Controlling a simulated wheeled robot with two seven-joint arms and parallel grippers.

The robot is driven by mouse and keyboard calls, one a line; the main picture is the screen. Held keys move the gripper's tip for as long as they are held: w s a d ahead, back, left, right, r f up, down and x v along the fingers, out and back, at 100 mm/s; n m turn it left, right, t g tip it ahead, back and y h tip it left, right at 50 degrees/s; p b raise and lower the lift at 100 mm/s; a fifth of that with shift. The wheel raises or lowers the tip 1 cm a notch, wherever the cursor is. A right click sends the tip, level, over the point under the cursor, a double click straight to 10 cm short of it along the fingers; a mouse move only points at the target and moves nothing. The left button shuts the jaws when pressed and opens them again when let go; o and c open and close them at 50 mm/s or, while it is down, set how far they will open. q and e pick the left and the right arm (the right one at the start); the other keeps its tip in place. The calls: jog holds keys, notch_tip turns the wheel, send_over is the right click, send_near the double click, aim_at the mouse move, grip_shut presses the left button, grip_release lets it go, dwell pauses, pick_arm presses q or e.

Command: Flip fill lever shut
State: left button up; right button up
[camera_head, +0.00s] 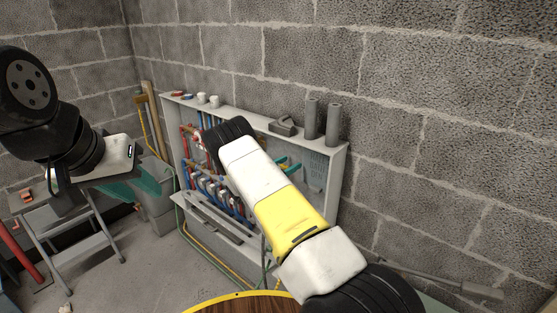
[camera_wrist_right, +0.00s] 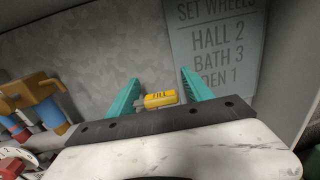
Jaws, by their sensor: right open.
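The fill lever (camera_wrist_right: 161,99) shows in the right wrist view as a short yellow handle with dark lettering, against the grey cabinet back. My right gripper (camera_wrist_right: 160,77) is open, with one teal finger on each side of the lever and visible gaps between. In the head view my right gripper (camera_head: 287,166) reaches into the wall cabinet (camera_head: 190,110), and its arm hides much of the inside. I cannot make out the lever in that view. My left gripper (camera_head: 143,190) is at the left, away from the cabinet; its finger gap is unclear.
A sign (camera_wrist_right: 217,50) with room names is beside the right finger. Orange and blue pipe fittings (camera_wrist_right: 38,100) are at the left of the wrist view. Grey cylinders (camera_head: 311,120) stand on the cabinet top. A step stool (camera_head: 65,225) and a round wooden top (camera_head: 245,305) are nearby.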

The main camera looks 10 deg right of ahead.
jog(key=shift+w+d, duration=0.15)
jog(key=shift+d, duration=0.05)
jog(key=shift+c, duration=0.5)
grip_shut()
jog(key=shift+w+n+t+y, duration=0.25)
jog(key=shift+n+t+y, duration=0.4)
jog(key=shift+t, duration=0.25)
jog(key=shift+o, duration=0.5)
grip_release()
